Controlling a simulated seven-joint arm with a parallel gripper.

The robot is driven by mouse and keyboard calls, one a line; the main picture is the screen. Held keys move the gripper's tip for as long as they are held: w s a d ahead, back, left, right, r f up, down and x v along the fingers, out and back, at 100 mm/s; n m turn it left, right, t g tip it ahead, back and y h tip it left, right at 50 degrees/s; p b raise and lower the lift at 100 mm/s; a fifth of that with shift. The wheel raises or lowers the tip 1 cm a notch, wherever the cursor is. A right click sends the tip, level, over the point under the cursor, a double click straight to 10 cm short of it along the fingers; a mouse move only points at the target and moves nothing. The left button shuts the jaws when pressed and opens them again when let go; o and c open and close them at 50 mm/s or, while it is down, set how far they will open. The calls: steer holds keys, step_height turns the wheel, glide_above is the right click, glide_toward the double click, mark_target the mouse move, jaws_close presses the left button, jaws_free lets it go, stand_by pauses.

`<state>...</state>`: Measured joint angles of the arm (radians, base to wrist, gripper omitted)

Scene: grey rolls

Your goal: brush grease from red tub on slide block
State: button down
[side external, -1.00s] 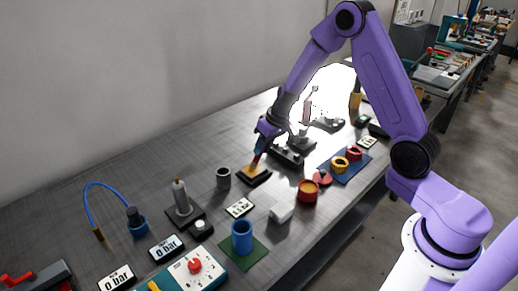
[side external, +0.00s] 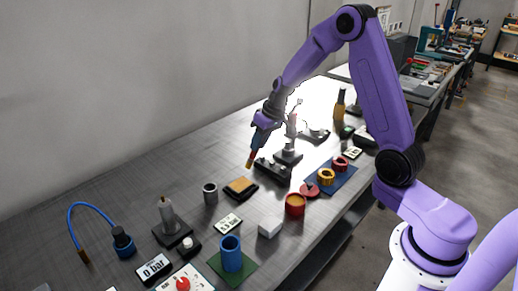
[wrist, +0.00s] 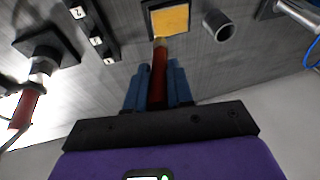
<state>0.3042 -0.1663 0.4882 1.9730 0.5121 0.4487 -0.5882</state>
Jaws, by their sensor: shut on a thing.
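My gripper (side external: 258,143) is shut on a brush (side external: 251,159) with a red handle and tan bristles. The brush (wrist: 158,62) points away from the jaws in the wrist view. The slide block (side external: 241,187) is a dark block with a yellow-orange top, lying on the bench; it also shows at the top of the wrist view (wrist: 170,20). The bristles are above the bench, up and to the right of the block in the side view, apart from it. The red tub (side external: 295,207) stands open nearer the front edge, with orange grease inside.
A grey cup (side external: 210,194) stands left of the block. A black row of numbered pieces (side external: 272,170) lies right of it. A red lid (side external: 309,191), white block (side external: 270,228) and blue mat (side external: 340,181) lie nearby. A blue cup (side external: 231,254) stands in front.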

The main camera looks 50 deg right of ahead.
steer(key=shift+r, duration=1.5)
